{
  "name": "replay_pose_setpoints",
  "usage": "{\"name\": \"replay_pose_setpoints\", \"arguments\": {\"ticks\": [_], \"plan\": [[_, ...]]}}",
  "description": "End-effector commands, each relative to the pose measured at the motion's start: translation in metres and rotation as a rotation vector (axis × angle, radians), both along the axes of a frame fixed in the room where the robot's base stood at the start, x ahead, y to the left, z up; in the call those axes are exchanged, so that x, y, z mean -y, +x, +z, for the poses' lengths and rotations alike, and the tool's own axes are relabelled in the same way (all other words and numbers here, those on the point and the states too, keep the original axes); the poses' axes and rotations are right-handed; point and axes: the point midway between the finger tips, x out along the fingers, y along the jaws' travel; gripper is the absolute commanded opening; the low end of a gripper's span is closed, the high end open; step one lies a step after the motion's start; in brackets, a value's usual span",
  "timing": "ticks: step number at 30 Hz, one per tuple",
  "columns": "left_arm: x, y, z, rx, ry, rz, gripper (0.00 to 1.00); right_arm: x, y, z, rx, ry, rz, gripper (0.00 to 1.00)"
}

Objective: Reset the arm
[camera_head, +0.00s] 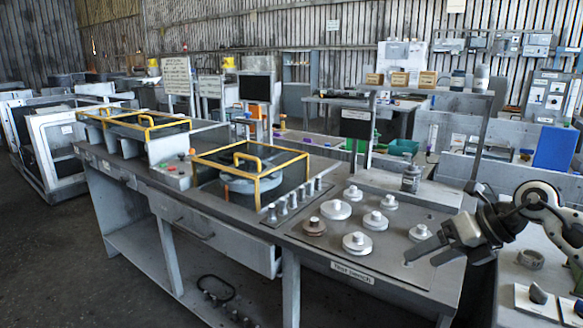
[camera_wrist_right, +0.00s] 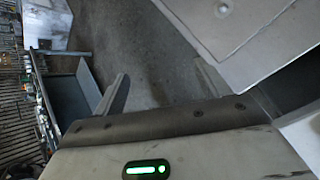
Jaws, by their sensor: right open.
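My right gripper (camera_head: 420,258) is over the front right corner of the test bench (camera_head: 345,268), its fingers pointing left and slightly down. Its two fingers are apart, with nothing between them. The right wrist view shows the same open gripper (camera_wrist_right: 160,75) with bare grey floor behind the gap. My right arm comes in from the right edge of the head view. My left gripper is not in view.
Several round metal parts on the bench, including a weight (camera_head: 357,243), stand left of my right gripper. A yellow-framed fixture (camera_head: 253,172) is farther left. Another workbench with a metal ring (camera_head: 530,259) is at right. Open floor (camera_head: 60,255) lies at left.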

Motion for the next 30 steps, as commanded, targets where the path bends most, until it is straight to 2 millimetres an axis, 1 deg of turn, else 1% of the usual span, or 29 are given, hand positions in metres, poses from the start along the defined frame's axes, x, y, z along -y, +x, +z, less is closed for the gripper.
{"name": "replay_pose_setpoints", "arguments": {"ticks": [1,2,3,5,6,8,9,11,12,14,15,17,18,20,21,24,25,27,30], "plan": [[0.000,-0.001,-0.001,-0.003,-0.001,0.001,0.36,-0.035,-0.006,-0.016,-0.011,0.123,0.032,0.75],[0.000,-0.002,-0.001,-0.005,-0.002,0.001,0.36,-0.056,-0.010,-0.022,-0.014,0.209,0.044,0.75],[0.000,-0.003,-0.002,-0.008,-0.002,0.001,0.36,-0.086,-0.018,-0.029,-0.024,0.349,0.047,0.75],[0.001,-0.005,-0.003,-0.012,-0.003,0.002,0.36,-0.128,-0.031,-0.035,-0.057,0.593,0.015,0.75],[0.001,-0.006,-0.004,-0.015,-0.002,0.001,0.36,-0.147,-0.038,-0.035,-0.084,0.753,-0.033,0.75],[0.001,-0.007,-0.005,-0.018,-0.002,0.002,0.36,-0.166,-0.048,-0.037,-0.143,0.984,-0.141,0.75],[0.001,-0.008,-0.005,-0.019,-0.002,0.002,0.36,-0.172,-0.052,-0.041,-0.191,1.128,-0.236,0.75],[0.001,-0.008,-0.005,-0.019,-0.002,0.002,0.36,-0.173,-0.059,-0.051,-0.277,1.326,-0.411,0.75],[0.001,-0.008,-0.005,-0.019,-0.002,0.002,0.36,-0.170,-0.063,-0.064,-0.343,1.443,-0.549,0.75],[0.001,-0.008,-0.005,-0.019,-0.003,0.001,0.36,-0.162,-0.074,-0.090,-0.456,1.592,-0.780,0.75],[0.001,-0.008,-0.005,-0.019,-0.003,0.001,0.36,-0.155,-0.084,-0.113,-0.538,1.669,-0.948,0.75],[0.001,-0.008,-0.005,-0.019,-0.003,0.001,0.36,-0.148,-0.106,-0.150,-0.669,1.749,-1.209,0.75],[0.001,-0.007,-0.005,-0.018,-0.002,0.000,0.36,-0.144,-0.122,-0.172,-0.748,1.776,-1.360,0.75],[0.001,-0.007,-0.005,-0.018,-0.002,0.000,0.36,-0.143,-0.147,-0.200,-0.854,1.789,-1.557,0.75],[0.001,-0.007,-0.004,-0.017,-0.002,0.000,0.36,-0.143,-0.163,-0.216,-0.919,1.787,-1.668,0.75],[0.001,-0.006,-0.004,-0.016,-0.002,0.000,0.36,-0.147,-0.196,-0.243,-1.044,1.763,-1.875,0.75],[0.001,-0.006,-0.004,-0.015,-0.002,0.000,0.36,-0.148,-0.204,-0.248,-1.073,1.755,-1.919,0.75],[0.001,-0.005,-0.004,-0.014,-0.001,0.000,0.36,-0.151,-0.217,-0.256,-1.121,1.736,-1.991,0.75],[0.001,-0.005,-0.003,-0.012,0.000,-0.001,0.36,-0.152,-0.225,-0.260,-1.149,1.726,-2.030,0.75]]}}
